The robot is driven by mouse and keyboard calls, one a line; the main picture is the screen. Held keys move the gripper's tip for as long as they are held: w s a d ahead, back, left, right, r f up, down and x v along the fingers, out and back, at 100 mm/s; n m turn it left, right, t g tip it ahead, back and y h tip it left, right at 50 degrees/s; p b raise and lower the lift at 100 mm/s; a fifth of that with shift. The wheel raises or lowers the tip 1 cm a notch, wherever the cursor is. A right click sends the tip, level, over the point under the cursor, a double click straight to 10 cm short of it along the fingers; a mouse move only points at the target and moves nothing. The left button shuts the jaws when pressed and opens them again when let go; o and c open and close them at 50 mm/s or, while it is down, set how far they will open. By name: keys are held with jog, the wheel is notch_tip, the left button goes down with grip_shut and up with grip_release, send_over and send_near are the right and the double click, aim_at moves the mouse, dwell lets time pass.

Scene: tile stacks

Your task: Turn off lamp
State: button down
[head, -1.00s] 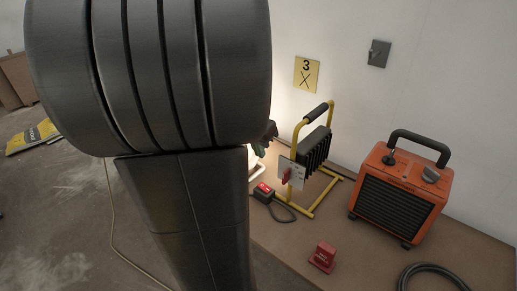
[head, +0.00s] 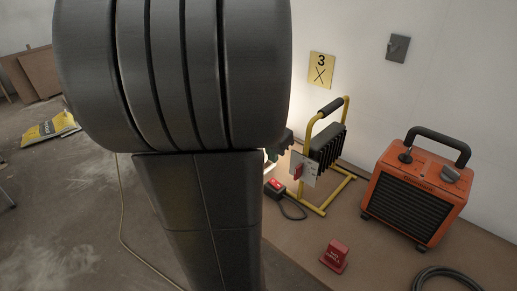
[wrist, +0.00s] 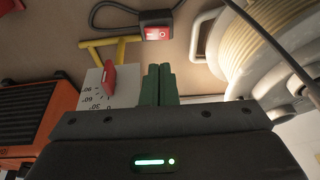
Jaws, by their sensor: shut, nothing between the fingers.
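The work lamp has a yellow tube frame (head: 347,112) and a black finned housing (head: 328,146); the wall beside it is lit. A pale plate (head: 310,171) on the lamp's near side carries a red knob (head: 298,172); the plate (wrist: 126,88) and knob (wrist: 109,76) also show in the wrist view. A small box with a red rocker switch (head: 275,184) lies on the board, cable attached; it shows at the top of the wrist view (wrist: 158,32). My gripper (wrist: 159,68) is shut and empty, its green fingers beside the plate; my arm mostly hides it in the head view.
An orange heater (head: 412,195) stands right of the lamp. A small red block (head: 334,256) and a black hose (head: 446,277) lie in front. A cable reel (wrist: 268,45) is close to my gripper's right in the wrist view. A wall stands behind.

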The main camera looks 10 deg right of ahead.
aim_at(274, 181)
jog(key=x, duration=0.8)
jog(key=shift+a+f+b, duration=0.2)
jog(key=shift+a+b, duration=0.15)
jog(key=shift+b, duration=0.05)
jog(key=shift+a+f, duration=0.1)
jog(key=shift+f, duration=0.55)
